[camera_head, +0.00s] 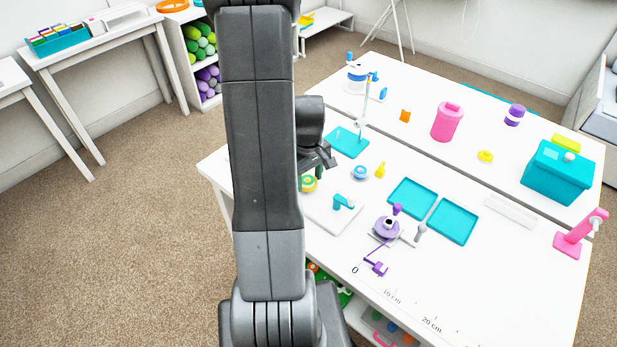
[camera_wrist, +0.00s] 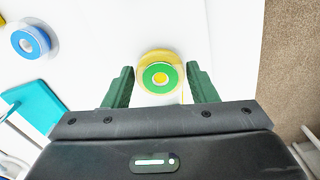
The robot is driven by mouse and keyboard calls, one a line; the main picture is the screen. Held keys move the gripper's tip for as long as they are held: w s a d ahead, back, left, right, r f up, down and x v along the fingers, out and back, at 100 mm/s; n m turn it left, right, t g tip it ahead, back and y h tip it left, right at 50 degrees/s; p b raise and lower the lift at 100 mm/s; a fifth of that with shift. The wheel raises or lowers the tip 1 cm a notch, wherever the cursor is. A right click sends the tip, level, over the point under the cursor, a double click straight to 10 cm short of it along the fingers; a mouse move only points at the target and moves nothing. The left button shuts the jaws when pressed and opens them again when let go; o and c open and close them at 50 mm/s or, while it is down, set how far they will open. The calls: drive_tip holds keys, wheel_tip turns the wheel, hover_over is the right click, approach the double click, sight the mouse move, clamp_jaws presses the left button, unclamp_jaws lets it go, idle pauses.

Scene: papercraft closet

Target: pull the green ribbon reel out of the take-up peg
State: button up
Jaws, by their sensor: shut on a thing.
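A blue reel (camera_head: 360,173) stands right of the gripper, near a yellow piece (camera_head: 380,170). A turquoise piece (camera_head: 343,202) stands on the white board. A turquoise plate (camera_head: 347,142) with an upright post lies behind. Turquoise trays (camera_head: 412,198) and a purple winder (camera_head: 387,227) are farther right.

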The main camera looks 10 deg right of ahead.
drive_tip(key=shift+r+p, duration=0.85)
drive_tip(key=shift+r, duration=0.45)
drive_tip(key=shift+r, duration=0.1)
drive_tip(key=shift+r+p, duration=0.95)
drive_tip(key=shift+r, duration=0.45)
drive_tip(key=shift+r+p, duration=1.05)
drive_tip(key=shift+r, duration=0.45)
drive_tip(key=shift+r+p, duration=1)
drive_tip(key=shift+r, duration=0.5)
drive_tip(key=shift+r, duration=0.1)
